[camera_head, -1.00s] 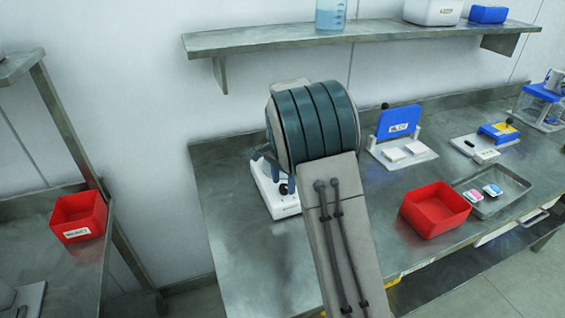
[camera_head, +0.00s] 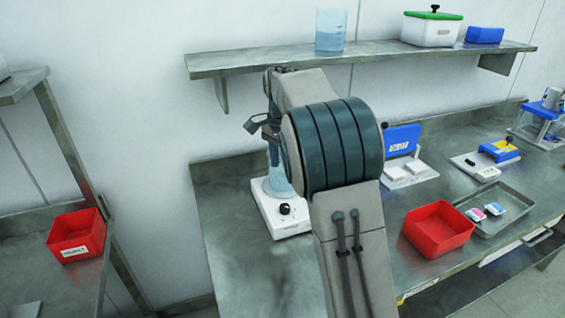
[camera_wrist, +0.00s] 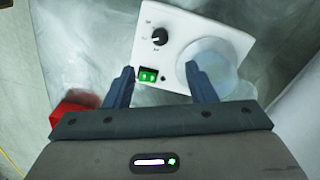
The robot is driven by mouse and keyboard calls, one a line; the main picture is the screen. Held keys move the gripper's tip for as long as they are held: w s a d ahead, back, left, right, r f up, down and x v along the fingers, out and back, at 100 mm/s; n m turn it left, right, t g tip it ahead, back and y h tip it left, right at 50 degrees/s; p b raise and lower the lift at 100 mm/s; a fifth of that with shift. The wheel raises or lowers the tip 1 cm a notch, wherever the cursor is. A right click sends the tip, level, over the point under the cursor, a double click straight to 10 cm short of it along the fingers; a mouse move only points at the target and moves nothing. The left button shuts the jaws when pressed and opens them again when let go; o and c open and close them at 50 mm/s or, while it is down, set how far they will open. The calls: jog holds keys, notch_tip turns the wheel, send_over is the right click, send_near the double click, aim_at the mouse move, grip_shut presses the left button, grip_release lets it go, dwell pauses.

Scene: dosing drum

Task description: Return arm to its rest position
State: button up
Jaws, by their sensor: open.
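My gripper (camera_wrist: 161,86) is open, with two dark blue fingers spread apart and nothing between them in the wrist view. In the head view its dark fingers (camera_head: 260,124) show to the left of my arm, above a white stirrer-like device (camera_head: 289,220). That device has a black knob. In the wrist view the device (camera_wrist: 185,28) lies beyond the fingers and shows the knob, a green switch and a round clear vessel (camera_wrist: 212,62) on its plate. My arm hides part of the bench behind it in the head view.
A shelf (camera_head: 230,64) above the bench holds a beaker (camera_head: 330,32), a green-lidded white box (camera_head: 432,30) and a blue box (camera_head: 485,35). Red bins (camera_head: 438,230) and (camera_head: 77,236) stand at right and on the left table. A tray (camera_head: 515,208) lies at right.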

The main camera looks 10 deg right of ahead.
jog(key=shift+s, duration=0.1)
jog(key=s+d+r+n+t, duration=0.25)
jog(key=s+n, duration=0.25)
jog(key=s, duration=0.9)
jog(key=s+f+n, duration=0.3)
jog(key=s, duration=0.5)
jog(key=s+f+n, duration=0.3)
jog(key=s, duration=0.5)
jog(key=shift+s+d+n+t, duration=0.25)
jog(key=shift+d+n+t, duration=0.1)
jog(key=shift+t, duration=0.1)
